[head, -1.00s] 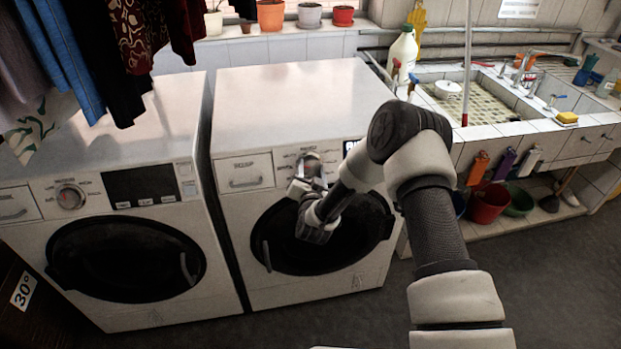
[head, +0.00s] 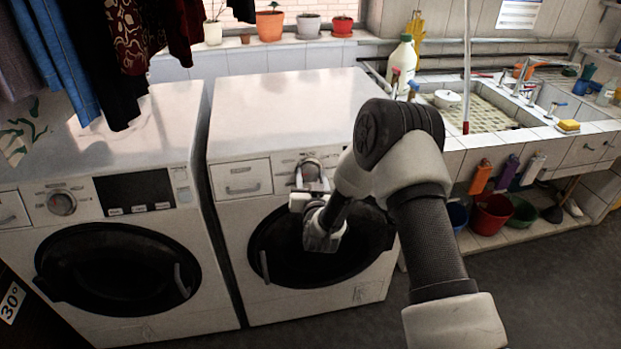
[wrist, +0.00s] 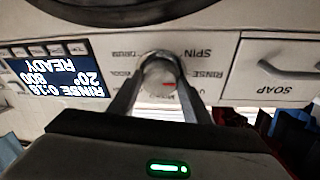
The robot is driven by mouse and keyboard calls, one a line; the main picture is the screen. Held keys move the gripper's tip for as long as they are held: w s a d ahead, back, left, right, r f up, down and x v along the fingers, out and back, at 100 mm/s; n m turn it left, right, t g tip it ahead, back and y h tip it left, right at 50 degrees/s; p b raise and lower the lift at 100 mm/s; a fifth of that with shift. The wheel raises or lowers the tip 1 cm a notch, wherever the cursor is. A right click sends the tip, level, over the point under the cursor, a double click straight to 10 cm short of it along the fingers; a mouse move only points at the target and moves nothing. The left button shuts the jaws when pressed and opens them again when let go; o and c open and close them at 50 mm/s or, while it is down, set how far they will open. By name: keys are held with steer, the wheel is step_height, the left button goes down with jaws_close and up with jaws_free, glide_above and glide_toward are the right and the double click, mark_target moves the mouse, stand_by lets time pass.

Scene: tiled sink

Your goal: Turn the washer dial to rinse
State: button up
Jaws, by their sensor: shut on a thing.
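The washer dial (head: 309,171) is a round silver knob on the front panel of the right-hand washer (head: 290,100). My gripper (head: 311,183) is at the dial, with its fingers on either side. In the wrist view, which is upside down, my gripper (wrist: 162,82) is shut on the dial (wrist: 160,72). A red mark on the knob lies toward the RINSE label (wrist: 207,75). Part of the dial's labelling is hidden by the fingers.
The SOAP drawer (wrist: 280,70) is beside the dial. Another washer (head: 110,230) stands at the left, under hanging clothes (head: 125,50). A tiled sink (head: 485,110) with bottles and tubs is at the right. The floor in front is clear.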

steer(key=shift+f, duration=0.1)
steer(key=o, duration=1.1)
steer(key=shift+c, duration=0.2)
steer(key=v, duration=1.7)
steer(key=shift+s+r+b, duration=0.25)
steer(key=shift+b, duration=0.15)
